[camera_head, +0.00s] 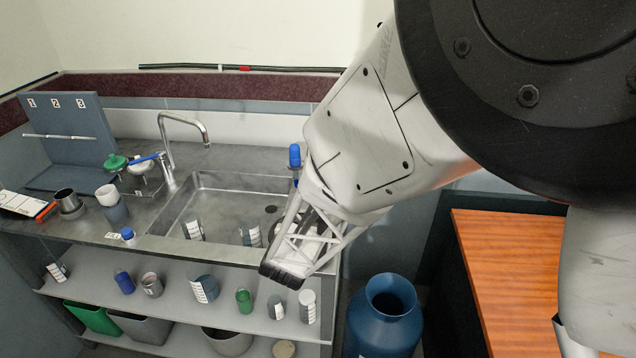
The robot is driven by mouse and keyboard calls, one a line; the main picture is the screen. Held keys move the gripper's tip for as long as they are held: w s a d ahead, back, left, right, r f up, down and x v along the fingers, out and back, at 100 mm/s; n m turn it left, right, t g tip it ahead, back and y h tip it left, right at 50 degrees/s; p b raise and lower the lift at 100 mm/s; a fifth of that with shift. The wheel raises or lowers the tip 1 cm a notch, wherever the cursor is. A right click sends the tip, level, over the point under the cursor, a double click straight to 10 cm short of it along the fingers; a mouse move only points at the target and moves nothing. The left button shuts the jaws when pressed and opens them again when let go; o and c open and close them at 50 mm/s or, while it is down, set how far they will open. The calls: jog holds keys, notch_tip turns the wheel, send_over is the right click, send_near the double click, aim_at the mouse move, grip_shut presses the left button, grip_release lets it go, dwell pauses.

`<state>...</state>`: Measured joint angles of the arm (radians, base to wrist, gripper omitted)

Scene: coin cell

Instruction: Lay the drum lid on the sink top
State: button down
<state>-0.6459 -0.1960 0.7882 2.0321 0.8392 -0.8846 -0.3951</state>
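The sink top (152,205) is a grey counter around a steel basin, at the middle left. A blue drum (385,330) with an open round mouth stands on the floor right of the shelves. I cannot pick out the drum lid for sure; a pale round disc (283,349) lies low under the shelf, and I cannot tell whether it is the lid. My gripper (284,275) points down in front of the counter's right front edge, above the shelf. Its dark fingertips overlap in this view, so its opening is unclear. It hides part of the basin's right side.
Labelled containers (193,230) stand in the basin (225,205) below a tap (185,120). Cups (113,205), a small blue-capped bottle (128,237) and a grey numbered stand (70,140) occupy the left counter. Several jars line the shelf (170,318). A wooden table (500,270) is right.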

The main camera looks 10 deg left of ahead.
jog(key=shift+f, duration=0.5)
jog(key=shift+s+d+f, duration=0.1)
jog(key=shift+f, duration=0.25)
jog(key=c, duration=1)
grip_release()
jog(key=shift+r, duration=0.45)
jog(key=shift+s+r, duration=0.2)
jog(key=shift+s, duration=0.05)
jog(key=v, duration=1.1)
jog(key=shift+s+r, duration=0.15)
jog(key=shift+r, duration=0.25)
